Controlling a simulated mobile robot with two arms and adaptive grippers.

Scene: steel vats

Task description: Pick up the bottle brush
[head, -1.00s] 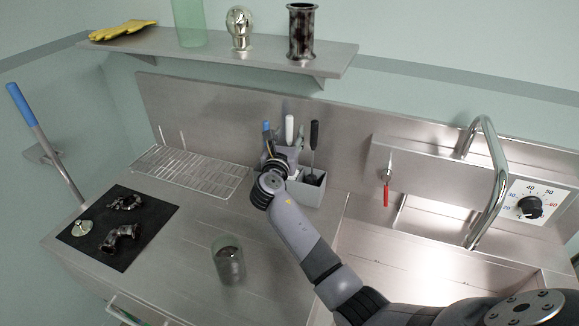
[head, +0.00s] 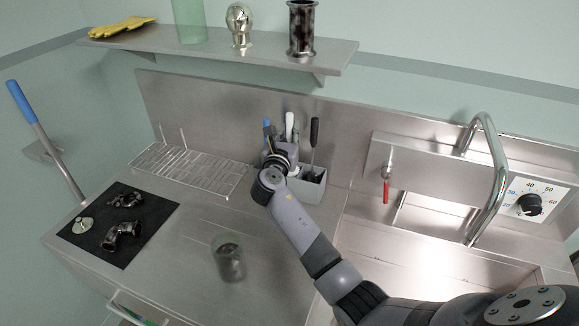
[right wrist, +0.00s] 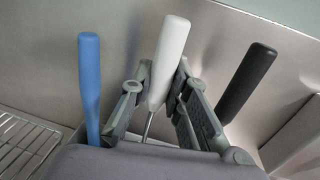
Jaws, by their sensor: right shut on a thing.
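Three handled tools stand in a grey holder (head: 312,188) at the back of the counter: one blue (head: 266,128), one white (head: 289,124) and one black (head: 314,130). Their lower ends are hidden, so I cannot see which carries bristles. My right gripper (head: 284,152) is at the holder, its fingers mostly hidden in the head view. In the right wrist view its fingers (right wrist: 155,105) are shut on the white handle (right wrist: 168,60), with a thin metal shaft below. The blue handle (right wrist: 89,80) and black handle (right wrist: 247,80) stand to either side. My left gripper is out of view.
A wire rack (head: 190,168) lies left of the holder. A black mat (head: 150,225) with metal fittings is at the front left. A greenish glass jar (head: 229,260) stands mid-counter. A tap (head: 497,180) and sink are at right; a shelf (head: 230,53) hangs above.

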